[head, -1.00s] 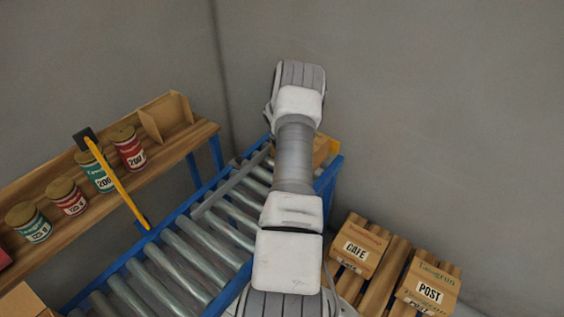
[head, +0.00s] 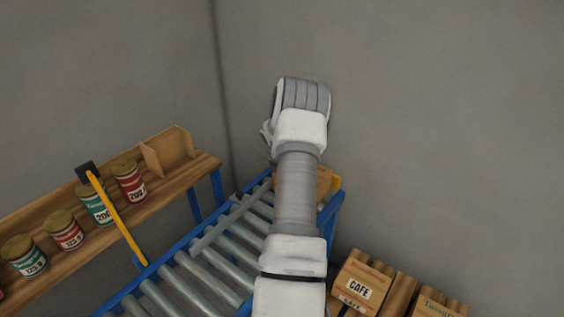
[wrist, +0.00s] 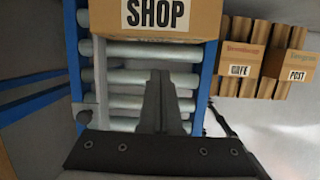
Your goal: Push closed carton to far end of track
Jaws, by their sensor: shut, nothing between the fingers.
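The closed carton (wrist: 165,18) is brown with a SHOP label and sits on the roller track (wrist: 118,76) in the wrist view. My gripper (wrist: 157,75) is shut and empty, with its fingers over the rollers pointing at the carton's labelled face. In the head view, only a strip of the carton (head: 325,181) shows beside my arm, near the far end of the blue-framed track (head: 225,262). My arm hides my fingers there.
A wooden shelf (head: 150,201) with several cans runs along the left. A yellow bar (head: 120,220) with a black head stands between. Labelled cartons (head: 362,283) sit on the right.

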